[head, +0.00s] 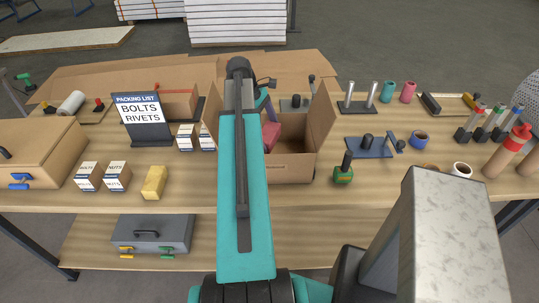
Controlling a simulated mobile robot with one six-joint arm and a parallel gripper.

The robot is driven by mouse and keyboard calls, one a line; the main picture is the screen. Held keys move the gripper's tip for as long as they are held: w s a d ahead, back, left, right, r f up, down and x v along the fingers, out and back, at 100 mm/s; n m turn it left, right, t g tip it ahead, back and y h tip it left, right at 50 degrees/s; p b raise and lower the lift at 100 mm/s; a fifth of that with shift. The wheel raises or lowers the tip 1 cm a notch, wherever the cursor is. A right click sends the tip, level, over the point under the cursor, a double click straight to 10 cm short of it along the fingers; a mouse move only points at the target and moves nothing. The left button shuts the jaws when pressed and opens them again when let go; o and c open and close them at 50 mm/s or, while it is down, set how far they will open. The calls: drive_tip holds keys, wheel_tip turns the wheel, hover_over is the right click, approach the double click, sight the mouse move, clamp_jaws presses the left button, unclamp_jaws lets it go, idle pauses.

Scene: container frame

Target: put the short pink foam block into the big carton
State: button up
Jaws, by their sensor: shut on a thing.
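The big carton (290,168) stands open on the bench in the middle of the head view, its side flaps raised. A pink foam block (271,136) shows just right of my teal arm, within the outline of the carton's opening. My gripper (266,116) is shut on the pink block, above its far end. The arm hides most of the gripper, the block's left part and the carton's left part. I cannot tell how deep the block sits relative to the carton's rim.
A packing-list sign (140,117), small labelled boxes (88,176) and a yellow block (154,182) stand left of the carton. A green-based tool (344,170) stands close to its right. Blue fixtures (369,147), cups and bottles crowd the right side.

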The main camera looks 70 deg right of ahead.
drive_tip(key=shift+f+p, duration=0.7)
drive_tip(key=shift+f, duration=2.1)
drive_tip(key=shift+f+p, duration=0.55)
drive_tip(key=shift+f, duration=1.3)
drive_tip(key=shift+f, duration=0.1)
drive_tip(key=o, duration=0.8)
drive_tip(key=b+v, duration=0.3)
drive_tip(key=v, duration=0.9)
drive_tip(key=shift+b, duration=0.35)
